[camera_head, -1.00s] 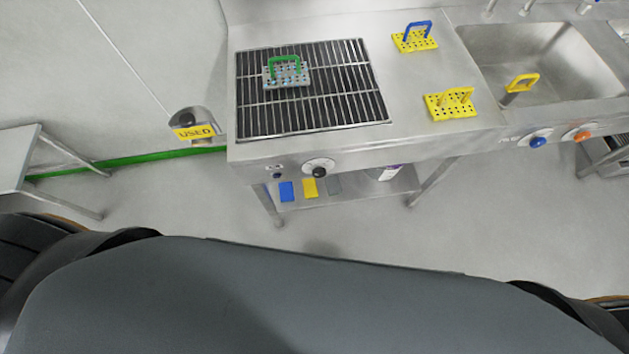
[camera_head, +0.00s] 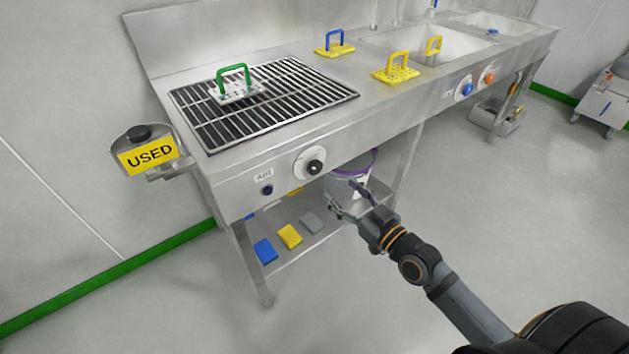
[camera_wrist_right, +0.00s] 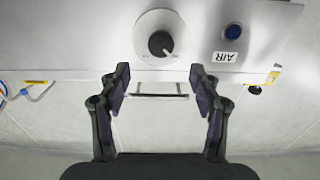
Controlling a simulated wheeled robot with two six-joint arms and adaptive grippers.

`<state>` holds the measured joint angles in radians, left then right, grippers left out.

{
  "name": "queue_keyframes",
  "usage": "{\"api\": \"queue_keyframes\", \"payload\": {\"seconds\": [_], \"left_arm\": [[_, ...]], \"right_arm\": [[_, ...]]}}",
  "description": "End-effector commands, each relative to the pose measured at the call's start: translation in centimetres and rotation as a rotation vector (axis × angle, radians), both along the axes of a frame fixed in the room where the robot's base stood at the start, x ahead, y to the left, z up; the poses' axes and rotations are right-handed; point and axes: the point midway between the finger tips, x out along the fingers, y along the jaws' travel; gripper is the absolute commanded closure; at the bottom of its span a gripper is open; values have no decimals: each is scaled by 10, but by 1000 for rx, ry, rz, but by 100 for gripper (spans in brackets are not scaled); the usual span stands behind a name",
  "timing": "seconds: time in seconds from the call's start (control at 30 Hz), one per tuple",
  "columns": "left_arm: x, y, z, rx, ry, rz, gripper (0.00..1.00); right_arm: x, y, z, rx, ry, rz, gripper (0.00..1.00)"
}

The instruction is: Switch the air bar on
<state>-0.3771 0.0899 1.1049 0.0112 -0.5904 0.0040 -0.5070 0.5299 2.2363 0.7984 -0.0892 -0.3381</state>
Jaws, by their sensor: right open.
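A black knob on a white round dial (camera_head: 309,163) sits on the front panel of the steel bench. My right gripper (camera_head: 345,197) is open and empty, below and right of the dial, apart from the panel. My left gripper is out of view.
A black grille (camera_head: 265,104) on the bench holds a green-handled perforated plate (camera_head: 237,92). A yellow USED sign (camera_head: 151,155) hangs at the left corner. A bucket (camera_head: 345,185) and coloured blocks (camera_head: 289,236) are on the lower shelf. Blue and orange knobs are further right.

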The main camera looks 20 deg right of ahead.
Motion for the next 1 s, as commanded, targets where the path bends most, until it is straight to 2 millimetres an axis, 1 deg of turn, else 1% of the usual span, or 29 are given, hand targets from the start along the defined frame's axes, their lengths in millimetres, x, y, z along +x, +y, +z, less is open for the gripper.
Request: {"api": "queue_keyframes", "payload": {"seconds": [0.03,0.13,0.27,0.4,0.5,0.67,0.9,1.0], "left_arm": [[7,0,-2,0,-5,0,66],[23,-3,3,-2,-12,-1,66],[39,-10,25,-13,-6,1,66],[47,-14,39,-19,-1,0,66],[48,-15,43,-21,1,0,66],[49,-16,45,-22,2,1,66],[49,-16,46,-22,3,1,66],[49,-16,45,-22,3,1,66]], "right_arm": [[7,2,-3,5,-5,-4,36],[23,8,-4,7,-8,-1,36],[45,16,-2,9,-5,-2,36],[71,26,0,7,-5,-1,36],[83,30,0,4,-3,-2,36],[92,34,0,1,-1,0,36],[93,34,0,0,0,0,36],[93,34,0,0,0,0,50]]}}
